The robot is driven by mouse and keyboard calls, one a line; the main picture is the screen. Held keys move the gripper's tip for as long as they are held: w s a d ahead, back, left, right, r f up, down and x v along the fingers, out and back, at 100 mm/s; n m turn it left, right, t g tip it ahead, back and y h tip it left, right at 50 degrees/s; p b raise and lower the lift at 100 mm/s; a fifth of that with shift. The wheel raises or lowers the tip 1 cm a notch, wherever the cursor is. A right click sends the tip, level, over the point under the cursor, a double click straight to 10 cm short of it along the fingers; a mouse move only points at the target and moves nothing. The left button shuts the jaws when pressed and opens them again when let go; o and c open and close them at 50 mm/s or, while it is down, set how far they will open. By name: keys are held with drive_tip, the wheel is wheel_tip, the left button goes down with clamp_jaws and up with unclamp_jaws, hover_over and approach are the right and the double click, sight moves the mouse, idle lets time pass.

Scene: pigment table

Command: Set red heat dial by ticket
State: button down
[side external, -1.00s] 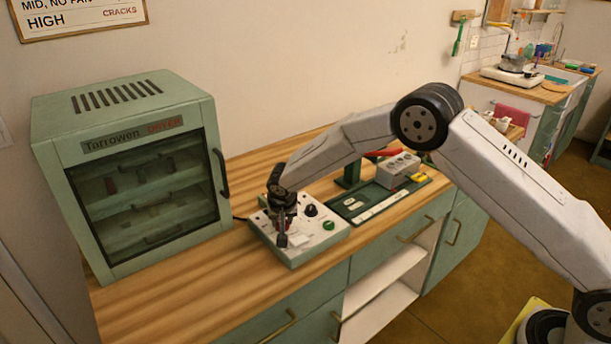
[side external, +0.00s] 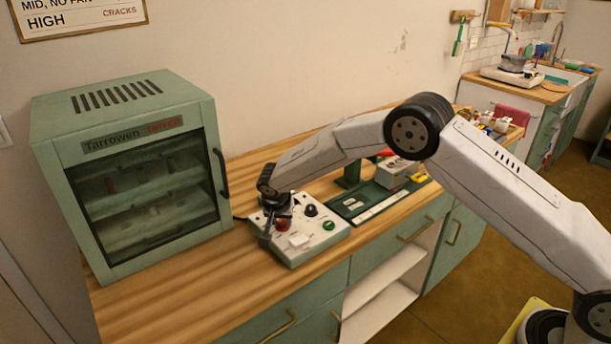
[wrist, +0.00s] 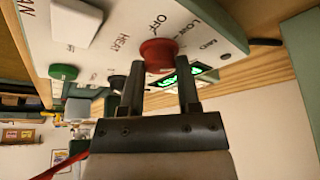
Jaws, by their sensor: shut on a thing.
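The red heat dial (side external: 283,224) sits on the white control box (side external: 322,243) on the wooden counter. In the wrist view the red dial (wrist: 158,50) is between the fingertips of my gripper (wrist: 160,82), which is shut on it. The labels OFF, LOW and MID curve beside the dial, with HEAT near it. I cannot make out where its pointer stands. A lit green display (wrist: 182,76) is partly hidden by a finger. No ticket can be read clearly.
A black knob (side external: 311,210), a green button (side external: 328,225) and a white switch (side external: 299,241) are close by on the box. A dark green tray (side external: 345,211) lies right. The counter's front left is bare.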

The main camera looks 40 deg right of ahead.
sight(281, 237)
drive_tip(key=shift+c, duration=1.6)
unclamp_jaws()
drive_tip(key=v, duration=0.7)
drive_tip(key=shift+r, duration=0.35)
drive_tip(key=shift+s, duration=0.2)
drive_tip(key=s+d+r+n+y, duration=0.1)
drive_tip(key=s+d+n, duration=0.2)
drive_tip(key=s, duration=0.7)
drive_tip(key=s+d+r+n+y, duration=0.1)
drive_tip(key=s+d+n, duration=0.2)
drive_tip(key=s, duration=0.6)
drive_tip(key=s+d+r+n+y, duration=0.1)
drive_tip(key=s+d+n, duration=0.2)
drive_tip(key=s, duration=0.7)
drive_tip(key=shift+s+d+g, duration=0.3)
drive_tip(key=shift+d, duration=0.3)
